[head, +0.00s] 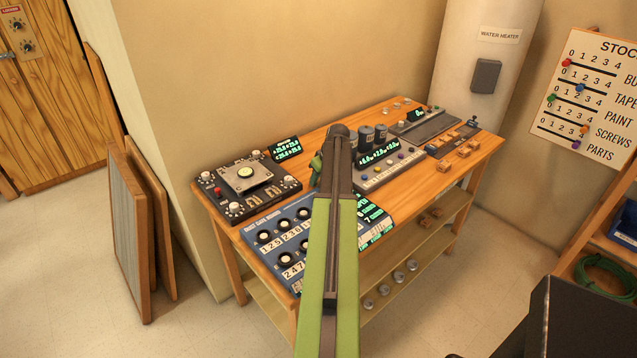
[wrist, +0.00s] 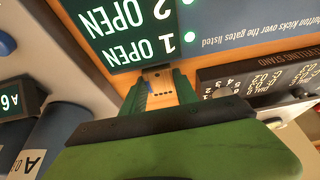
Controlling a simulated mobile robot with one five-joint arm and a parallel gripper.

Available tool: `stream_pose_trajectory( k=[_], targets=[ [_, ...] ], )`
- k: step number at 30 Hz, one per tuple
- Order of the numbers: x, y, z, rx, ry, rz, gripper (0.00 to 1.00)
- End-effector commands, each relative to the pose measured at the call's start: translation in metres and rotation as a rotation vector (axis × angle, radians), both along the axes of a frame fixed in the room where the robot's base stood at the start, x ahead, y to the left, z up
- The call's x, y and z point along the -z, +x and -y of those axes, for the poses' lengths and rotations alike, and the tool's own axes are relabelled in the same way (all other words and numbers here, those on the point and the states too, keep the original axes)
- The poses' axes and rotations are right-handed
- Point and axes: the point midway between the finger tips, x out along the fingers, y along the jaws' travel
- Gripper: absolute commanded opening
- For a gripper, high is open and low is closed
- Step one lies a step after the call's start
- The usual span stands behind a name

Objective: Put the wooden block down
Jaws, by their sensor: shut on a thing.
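My gripper (wrist: 161,92) shows in the wrist view with its green fingers on either side of a small light wooden block (wrist: 160,82). The block has a row of dark dots and a bluish mark on it. The fingers are shut on it, above or close to the wooden workbench; the gap beneath it cannot be judged. In the head view, my arm hides the block and most of the gripper; only a bit of green shows beside the arm. The workbench (head: 330,139) stands against the wall.
Dark cylinders (head: 381,134) and a device with displays (head: 392,168) stand right of my arm. Small wooden pieces (head: 464,149) lie at the right end.

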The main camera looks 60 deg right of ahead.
Motion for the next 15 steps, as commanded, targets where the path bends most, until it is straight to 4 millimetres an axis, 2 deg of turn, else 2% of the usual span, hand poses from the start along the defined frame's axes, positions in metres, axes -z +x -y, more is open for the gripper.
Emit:
stream_pose_trajectory(
  k=[4, 5, 9, 15],
  targets=[
    [0.0044, 0.0, 0.0, 0.0, 0.0, 0.0, 0.0],
    [0.0034, 0.0, 0.0, 0.0, 0.0, 0.0, 0.38],
    [0.0026, 0.0, 0.0, 0.0, 0.0, 0.0, 0.56],
    [0.0026, 0.0, 0.0, 0.0, 0.0, 0.0, 0.57]
  ],
)
